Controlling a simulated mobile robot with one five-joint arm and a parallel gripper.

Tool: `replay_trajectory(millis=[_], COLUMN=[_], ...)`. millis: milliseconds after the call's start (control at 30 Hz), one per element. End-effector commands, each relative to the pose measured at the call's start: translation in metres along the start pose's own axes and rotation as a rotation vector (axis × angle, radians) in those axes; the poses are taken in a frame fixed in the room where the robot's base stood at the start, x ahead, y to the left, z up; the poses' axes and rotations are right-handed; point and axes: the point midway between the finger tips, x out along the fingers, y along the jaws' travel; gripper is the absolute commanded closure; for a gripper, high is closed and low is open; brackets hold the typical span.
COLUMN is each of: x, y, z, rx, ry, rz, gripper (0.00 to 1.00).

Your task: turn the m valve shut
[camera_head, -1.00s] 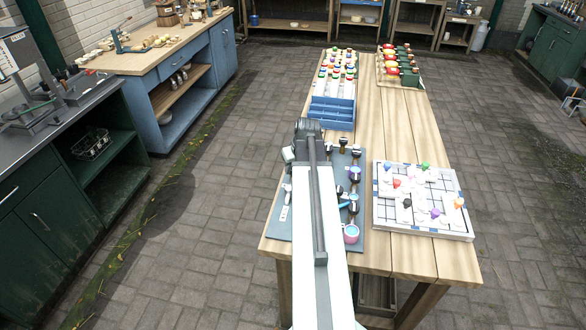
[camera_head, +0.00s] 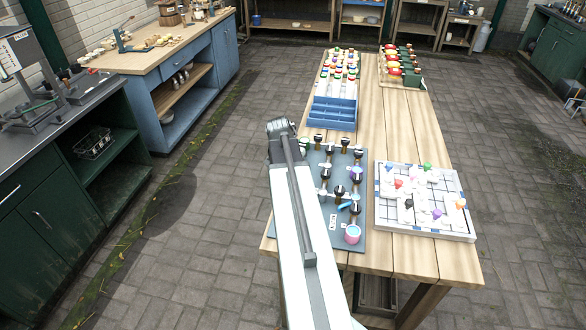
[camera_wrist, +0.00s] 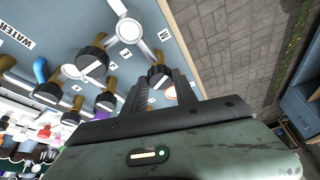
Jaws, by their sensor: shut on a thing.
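The valve board (camera_head: 345,235) is a blue-grey panel with black-capped valves, lying on the near left of the wooden table. In the wrist view, my gripper (camera_wrist: 163,78) has its two dark fingers on either side of a black valve knob (camera_wrist: 158,74) with a pale line across its face. The fingers are closed on this knob. A small letter label (camera_wrist: 152,101) lies beside it, too small and tilted to read surely as M. In the head view, my arm covers the board's left side and hides my fingertips.
Other black knobs (camera_wrist: 92,62) and white pipe joints (camera_wrist: 129,30) stand close to my gripper. A white grid board (camera_head: 425,205) with coloured pieces lies to the right. A blue rack (camera_head: 333,113) of coloured-topped bottles stands behind. Paved floor is open left of the table.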

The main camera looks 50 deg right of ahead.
Motion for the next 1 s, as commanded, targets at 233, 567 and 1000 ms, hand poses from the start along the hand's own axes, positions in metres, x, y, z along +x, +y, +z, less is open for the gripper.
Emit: replay_trajectory(millis=[233, 567, 1000], x=[0.0009, 0.001, 0.0007], y=[-0.0002, 0.0002, 0.0011], z=[-0.0032, -0.0033, -0.0021], rx=[0.197, 0.387, 0.467], ry=[0.005, 0.005, 0.004], rz=[0.087, 0.167, 0.202], gripper=[1.0, 1.0, 1.0])
